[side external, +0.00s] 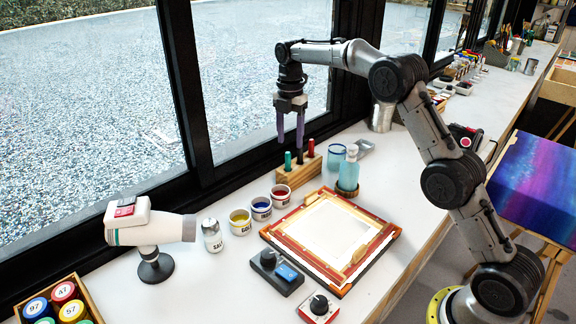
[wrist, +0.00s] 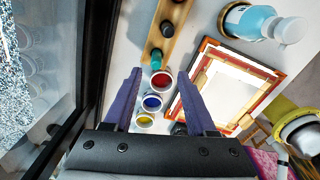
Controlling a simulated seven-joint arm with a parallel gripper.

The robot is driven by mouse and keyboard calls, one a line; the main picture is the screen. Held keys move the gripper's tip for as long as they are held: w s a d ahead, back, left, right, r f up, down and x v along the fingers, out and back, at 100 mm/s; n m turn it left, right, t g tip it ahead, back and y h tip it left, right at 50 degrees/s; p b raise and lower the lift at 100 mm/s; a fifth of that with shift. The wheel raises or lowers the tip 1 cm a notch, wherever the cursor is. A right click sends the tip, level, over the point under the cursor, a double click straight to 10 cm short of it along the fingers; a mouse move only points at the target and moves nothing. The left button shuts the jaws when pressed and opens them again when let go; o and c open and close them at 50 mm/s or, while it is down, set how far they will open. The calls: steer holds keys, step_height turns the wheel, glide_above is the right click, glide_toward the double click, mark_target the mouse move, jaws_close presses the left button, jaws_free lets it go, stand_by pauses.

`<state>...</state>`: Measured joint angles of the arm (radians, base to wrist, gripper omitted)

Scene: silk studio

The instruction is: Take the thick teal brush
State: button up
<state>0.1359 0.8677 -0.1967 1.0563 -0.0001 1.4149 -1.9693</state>
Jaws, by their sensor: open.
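The thick teal brush (side external: 288,161) stands upright at the left end of a wooden block stand (side external: 296,178), and in the wrist view its teal top (wrist: 157,59) shows at the stand's near end. A dark brush (side external: 300,158) and a red one (side external: 311,147) stand beside it in the same block. My gripper (side external: 290,136) is open and empty, its purple fingers pointing down above the stand. In the wrist view the teal brush appears between and slightly beyond the fingertips (wrist: 160,76). The gap in height is hard to judge.
Paint pots (side external: 261,208) and a salt shaker (side external: 212,236) stand left of the block. A blue bottle (side external: 348,172) and glass (side external: 336,157) stand to its right. A wooden frame (side external: 330,236) lies in front. The window frame (side external: 236,170) rises close behind.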

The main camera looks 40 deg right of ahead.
mark_target(288, 155)
steer(key=shift+w+a+f, duration=0.1)
steer(key=shift+w+f, duration=0.05)
steer(key=shift+f, duration=1.45)
steer(key=shift+w+f, duration=0.15)
steer(key=shift+f, duration=1.4)
jaws_close()
